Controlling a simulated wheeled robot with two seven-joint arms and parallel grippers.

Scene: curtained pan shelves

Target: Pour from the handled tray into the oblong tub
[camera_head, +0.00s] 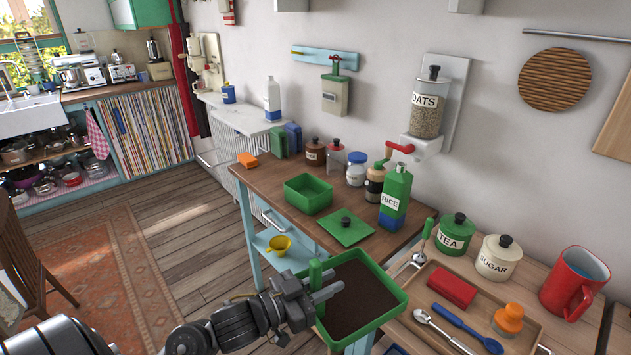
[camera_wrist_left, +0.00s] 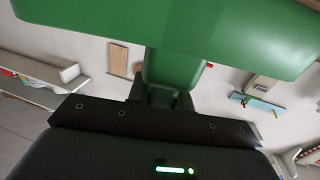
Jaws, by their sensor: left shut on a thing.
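The handled tray (camera_head: 397,309) is green and rectangular, with a dark brown, grainy content (camera_head: 358,295) spread across it. It looks about level, in front of the wooden worktop. My left gripper (camera_head: 322,288) is shut on the tray's upright green handle at its left side. In the left wrist view, the tray's green underside or wall (camera_wrist_left: 90,20) fills the top and the handle (camera_wrist_left: 172,72) runs down between the fingers. The oblong tub (camera_head: 308,194) is green, open and looks empty; it stands on the worktop behind the tray. My right gripper is not in view.
A flat green lid (camera_head: 345,228) with a black knob lies between tub and tray. A green rice bottle (camera_head: 395,198) and several jars stand to the right. A wooden tray (camera_head: 452,318) with spoons is at the right front. An orange block (camera_head: 247,160) lies at the worktop's far end.

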